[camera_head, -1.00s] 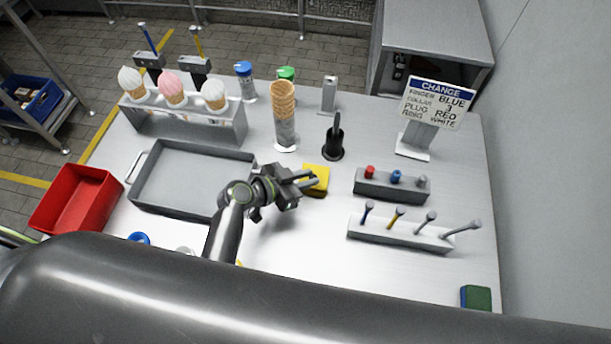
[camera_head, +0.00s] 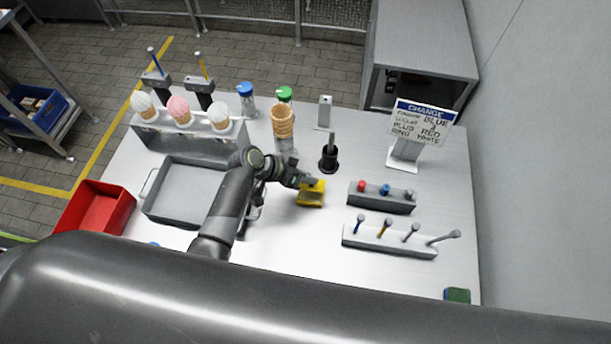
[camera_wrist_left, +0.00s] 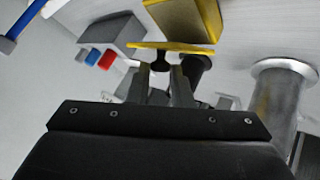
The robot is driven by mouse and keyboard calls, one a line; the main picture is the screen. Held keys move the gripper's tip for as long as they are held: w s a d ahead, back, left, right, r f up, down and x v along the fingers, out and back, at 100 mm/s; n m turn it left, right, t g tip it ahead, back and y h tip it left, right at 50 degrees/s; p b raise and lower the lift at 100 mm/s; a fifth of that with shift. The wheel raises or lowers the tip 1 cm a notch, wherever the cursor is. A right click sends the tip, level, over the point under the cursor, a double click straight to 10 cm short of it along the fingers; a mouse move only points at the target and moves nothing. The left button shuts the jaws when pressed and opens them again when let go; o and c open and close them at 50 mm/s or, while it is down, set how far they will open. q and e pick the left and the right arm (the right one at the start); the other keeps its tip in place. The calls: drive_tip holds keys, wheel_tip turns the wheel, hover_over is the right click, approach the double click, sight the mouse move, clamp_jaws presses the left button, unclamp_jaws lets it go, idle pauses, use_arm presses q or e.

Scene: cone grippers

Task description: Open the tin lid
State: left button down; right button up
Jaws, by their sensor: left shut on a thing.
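The yellow tin (camera_head: 309,201) stands near the middle of the table, and a tan-brown area shows inside its yellow edges. In the left wrist view the yellow tin (camera_wrist_left: 184,20) is at the top. Its yellow lid (camera_wrist_left: 170,46) shows almost edge-on in front of it, with a dark knob (camera_wrist_left: 161,60) facing my fingers. My left gripper (camera_head: 304,182) is at the tin's upper side, and in the wrist view its fingers (camera_wrist_left: 160,78) are shut on the lid by its knob. Whether the lid still touches the tin is hard to tell. My right gripper is not in view.
A black holder (camera_head: 329,160) stands behind the tin, and a cone stack (camera_head: 283,124) rises farther back. Grey racks with coloured plugs (camera_head: 384,200) and rods (camera_head: 388,242) stand to the right. A grey tray (camera_head: 185,190) lies left. Bare table lies in front of the tin.

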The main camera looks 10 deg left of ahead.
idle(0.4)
use_arm(q)
drive_tip(key=c, duration=1.3)
unclamp_jaws()
drive_tip(key=shift+a+r, duration=0.1)
drive_tip(key=b+v, duration=0.3)
drive_tip(key=v, duration=1.4)
drive_tip(key=shift+a, duration=0.2)
